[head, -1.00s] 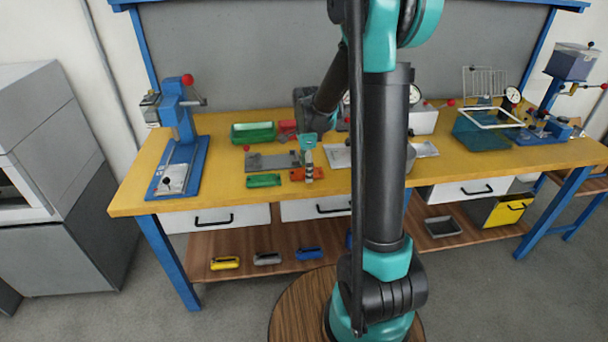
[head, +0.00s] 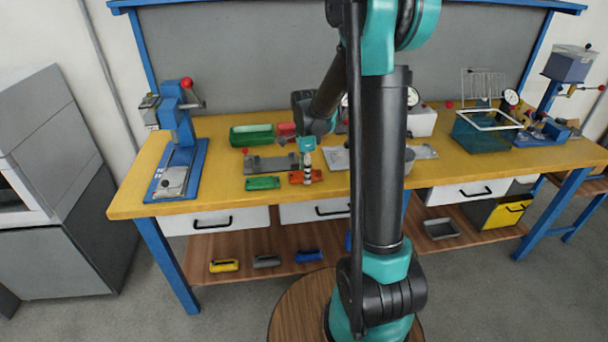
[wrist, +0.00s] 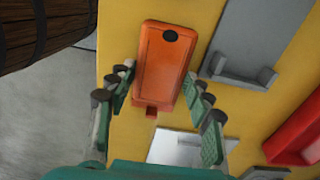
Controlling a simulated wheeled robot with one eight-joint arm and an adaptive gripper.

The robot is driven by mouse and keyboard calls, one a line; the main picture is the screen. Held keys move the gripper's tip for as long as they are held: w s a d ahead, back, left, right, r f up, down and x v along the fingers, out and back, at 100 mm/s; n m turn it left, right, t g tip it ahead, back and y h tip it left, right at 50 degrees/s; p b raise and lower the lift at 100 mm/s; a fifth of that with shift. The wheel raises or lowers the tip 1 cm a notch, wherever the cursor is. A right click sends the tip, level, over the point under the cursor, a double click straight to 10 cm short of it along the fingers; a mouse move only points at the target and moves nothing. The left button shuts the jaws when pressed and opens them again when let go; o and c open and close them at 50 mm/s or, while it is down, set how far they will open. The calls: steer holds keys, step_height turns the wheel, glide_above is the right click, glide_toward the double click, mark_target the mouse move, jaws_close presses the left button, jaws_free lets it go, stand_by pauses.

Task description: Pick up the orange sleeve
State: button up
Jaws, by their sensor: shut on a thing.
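The orange sleeve (head: 295,177) is at the front of the yellow bench top, right of a green sleeve. In the wrist view it is a long orange block (wrist: 162,72) with a dark round spot near its far end. My gripper (head: 307,178) points down over the sleeve in the head view. In the wrist view its two green fingers (wrist: 160,84) stand on either side of the sleeve, shut on it. The sleeve still appears to be at bench level. The exact finger contact is hard to make out.
A green sleeve (head: 263,183) lies close on the left. A grey fixture (head: 270,164), a green bin (head: 252,134) and a red bin (head: 286,129) are behind. A blue press (head: 180,150) stands at the left end. The bench's front edge is close.

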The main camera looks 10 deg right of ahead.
step_height(320, 180, up, 20)
stand_by(0.6)
